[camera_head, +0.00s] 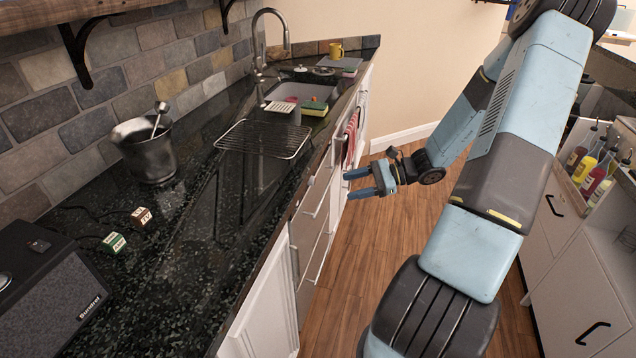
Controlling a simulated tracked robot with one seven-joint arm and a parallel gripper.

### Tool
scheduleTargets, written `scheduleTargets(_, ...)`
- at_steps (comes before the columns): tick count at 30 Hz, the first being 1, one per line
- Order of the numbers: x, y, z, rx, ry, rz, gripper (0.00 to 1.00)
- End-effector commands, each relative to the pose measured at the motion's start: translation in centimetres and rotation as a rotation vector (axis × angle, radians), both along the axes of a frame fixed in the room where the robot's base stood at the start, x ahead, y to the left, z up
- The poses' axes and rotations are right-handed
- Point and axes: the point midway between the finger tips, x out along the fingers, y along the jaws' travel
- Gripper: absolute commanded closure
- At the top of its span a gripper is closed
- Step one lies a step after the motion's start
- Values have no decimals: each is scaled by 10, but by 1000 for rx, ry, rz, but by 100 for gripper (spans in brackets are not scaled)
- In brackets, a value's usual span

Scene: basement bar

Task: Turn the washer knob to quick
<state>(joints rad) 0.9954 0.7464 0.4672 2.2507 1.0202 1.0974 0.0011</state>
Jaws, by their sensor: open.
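My gripper (357,184) is in the middle of the camera_head view, held over the wood floor and pointing left toward the counter front. Its two blue fingers are apart with nothing between them. It is a little to the right of the cabinet drawers. No washer and no knob can be made out in this view. My arm covers part of the right side.
A dark counter (190,265) runs along the left with a metal bucket (148,150), wire rack (262,139), speaker (45,300) and sink. Drawers (312,215) and a hanging towel (351,133) face the floor. A bottle crate (578,185) is at right. The floor (345,265) between is clear.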

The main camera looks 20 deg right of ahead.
Motion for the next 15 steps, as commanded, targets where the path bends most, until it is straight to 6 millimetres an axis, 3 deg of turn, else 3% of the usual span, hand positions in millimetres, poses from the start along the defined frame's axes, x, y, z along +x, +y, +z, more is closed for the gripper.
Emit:
scheduleTargets(6, 14, -22, -24, 180, 42, -160, 42)
scheduleTargets(15, 24, -42, -41, 322, 66, -291, 42)
